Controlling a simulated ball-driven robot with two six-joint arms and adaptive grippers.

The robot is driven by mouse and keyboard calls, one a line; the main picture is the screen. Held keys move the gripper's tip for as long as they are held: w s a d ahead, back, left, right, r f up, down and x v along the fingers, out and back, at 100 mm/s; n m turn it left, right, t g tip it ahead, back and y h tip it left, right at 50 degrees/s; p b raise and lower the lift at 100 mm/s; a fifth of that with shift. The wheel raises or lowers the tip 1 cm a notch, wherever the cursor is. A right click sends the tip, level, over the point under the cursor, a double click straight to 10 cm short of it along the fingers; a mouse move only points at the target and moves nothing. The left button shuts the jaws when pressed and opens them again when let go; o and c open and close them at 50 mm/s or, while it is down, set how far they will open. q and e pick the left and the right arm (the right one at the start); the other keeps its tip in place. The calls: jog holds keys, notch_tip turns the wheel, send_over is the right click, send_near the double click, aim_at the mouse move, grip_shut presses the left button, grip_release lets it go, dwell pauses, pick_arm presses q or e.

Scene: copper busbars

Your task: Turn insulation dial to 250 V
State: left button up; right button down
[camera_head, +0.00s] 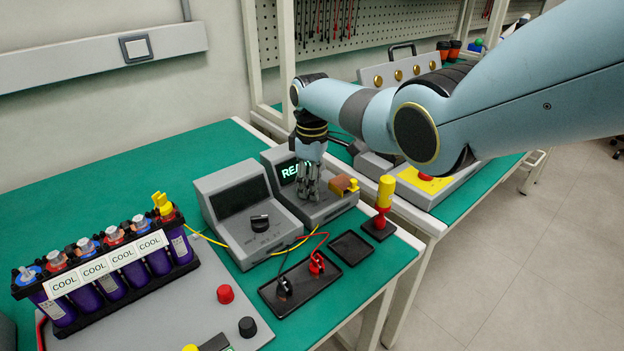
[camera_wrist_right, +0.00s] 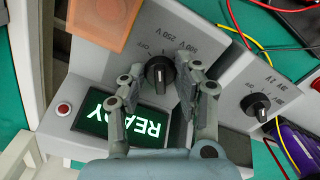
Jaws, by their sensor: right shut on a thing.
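The grey tester with the lit green READY screen (camera_head: 287,170) stands at the back of the green table. In the right wrist view its black insulation dial (camera_wrist_right: 158,73) shows, with OFF and voltage marks, among them 250 V, printed around it. The dial has a pale pointer line; I cannot tell exactly which mark it points at. My right gripper (camera_head: 309,192) reaches down onto this tester from above. In the wrist view its two fingers (camera_wrist_right: 158,82) are on either side of the dial, shut on it. In the head view the fingers hide the dial. My left gripper is not in view.
A second grey meter (camera_head: 232,205) with its own black dial (camera_wrist_right: 257,106) stands beside the tester. Red and black clips lie in a black tray (camera_head: 300,288), with leads nearby. A yellow-handled tool (camera_head: 385,192) stands at the right. A rack of purple cells (camera_head: 110,284) is at the left.

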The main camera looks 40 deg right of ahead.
jog(key=shift+m, duration=0.9)
jog(key=shift+p, duration=0.3)
jog(key=c, duration=1)
grip_release()
jog(key=shift+o, duration=0.2)
notch_tip(320, 180, up, 12)
